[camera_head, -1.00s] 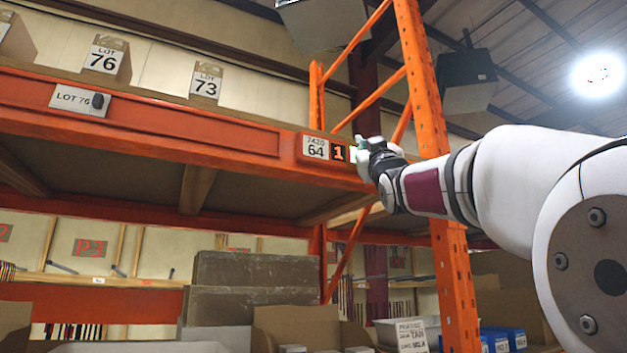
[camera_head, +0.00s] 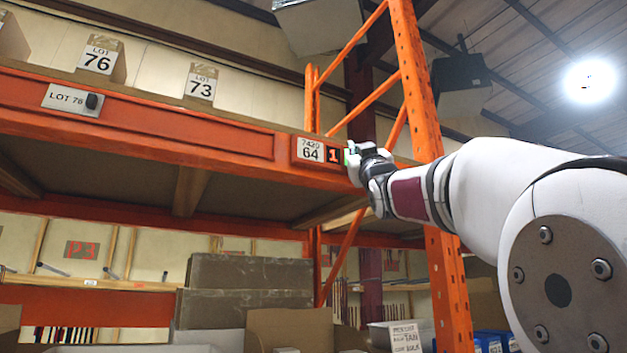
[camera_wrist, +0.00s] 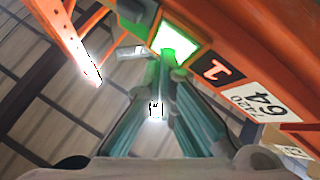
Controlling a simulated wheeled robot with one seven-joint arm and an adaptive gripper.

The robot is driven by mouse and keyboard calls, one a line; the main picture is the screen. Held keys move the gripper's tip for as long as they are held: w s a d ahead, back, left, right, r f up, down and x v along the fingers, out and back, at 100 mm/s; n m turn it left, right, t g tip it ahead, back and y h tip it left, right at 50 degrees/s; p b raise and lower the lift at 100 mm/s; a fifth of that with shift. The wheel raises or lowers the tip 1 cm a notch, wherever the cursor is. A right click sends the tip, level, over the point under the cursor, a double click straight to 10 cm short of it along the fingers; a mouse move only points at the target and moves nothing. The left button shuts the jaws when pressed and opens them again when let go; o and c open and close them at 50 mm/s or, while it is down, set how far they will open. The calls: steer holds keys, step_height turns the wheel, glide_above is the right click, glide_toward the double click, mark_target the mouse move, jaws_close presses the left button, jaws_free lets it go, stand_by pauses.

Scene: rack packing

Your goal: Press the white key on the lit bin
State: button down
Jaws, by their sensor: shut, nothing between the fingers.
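The label plate marked 7420 64 (camera_head: 311,151) sits on the orange shelf beam, with a dark display showing a lit orange 1 (camera_head: 333,155) beside it. A green-lit key with a bright white face (camera_wrist: 175,41) is next to the display in the wrist view. In the head view only a green sliver of the key shows, the rest hidden behind my gripper (camera_head: 352,151). My gripper (camera_wrist: 166,62) is shut and empty. Its fingertips overlap the key's lower edge in the wrist view. I cannot tell whether they touch it.
An orange upright (camera_head: 418,90) stands close behind my arm.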

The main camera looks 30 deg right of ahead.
steer(key=shift+w, duration=0.25)
steer(key=shift+s, duration=0.15)
stand_by(0.5)
steer(key=shift+s+b, duration=0.35)
steer(key=shift+s, duration=0.35)
steer(key=shift+s+d+b, duration=0.1)
steer(key=shift+s+b, duration=0.5)
steer(key=shift+s, duration=1.9)
steer(key=shift+f, duration=0.15)
